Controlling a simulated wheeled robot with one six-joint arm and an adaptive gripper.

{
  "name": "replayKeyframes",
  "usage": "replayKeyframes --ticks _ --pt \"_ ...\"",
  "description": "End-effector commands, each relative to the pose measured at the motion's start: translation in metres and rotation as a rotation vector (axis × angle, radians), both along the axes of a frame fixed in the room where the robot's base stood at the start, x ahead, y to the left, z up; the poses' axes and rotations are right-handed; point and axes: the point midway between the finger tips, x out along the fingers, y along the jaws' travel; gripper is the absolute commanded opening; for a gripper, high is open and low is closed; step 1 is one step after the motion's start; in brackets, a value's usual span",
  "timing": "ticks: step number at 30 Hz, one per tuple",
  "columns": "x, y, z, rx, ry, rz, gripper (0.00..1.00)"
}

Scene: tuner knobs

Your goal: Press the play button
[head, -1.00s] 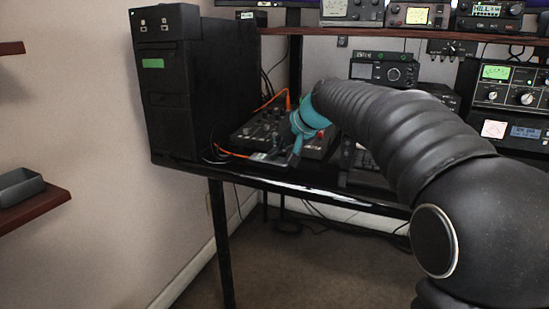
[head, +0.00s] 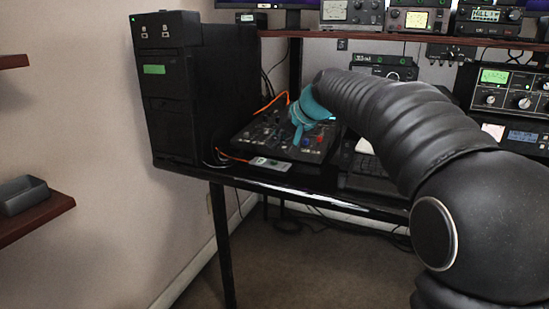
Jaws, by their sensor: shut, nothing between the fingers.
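A black control panel (head: 262,135) with many small knobs and buttons lies on the desk beside the computer tower. A small grey device (head: 270,163) lies at the panel's front edge. I cannot tell which of these carries the play button; the markings are too small to read. My teal gripper (head: 297,141) is shut and empty, pointing down over the panel's right half. I cannot tell whether its tip touches the panel. My gripper and arm hide part of the panel's back right.
A black computer tower (head: 180,90) stands left of the panel. Orange cables (head: 272,103) run by the panel. A keyboard (head: 368,165) lies to the right. Radio gear (head: 508,88) and a shelf (head: 420,39) are behind. A wooden wall shelf (head: 40,215) is at left.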

Motion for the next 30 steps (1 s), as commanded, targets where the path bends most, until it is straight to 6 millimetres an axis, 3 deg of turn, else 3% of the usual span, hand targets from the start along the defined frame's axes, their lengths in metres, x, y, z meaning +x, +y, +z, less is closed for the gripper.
replayKeyframes --ticks 9,30 --pt "0.0 0.0 0.028 0.0 0.0 0.0 0.0" --pt "-0.005 -0.003 0.028 -0.006 0.0 -0.003 0.0"
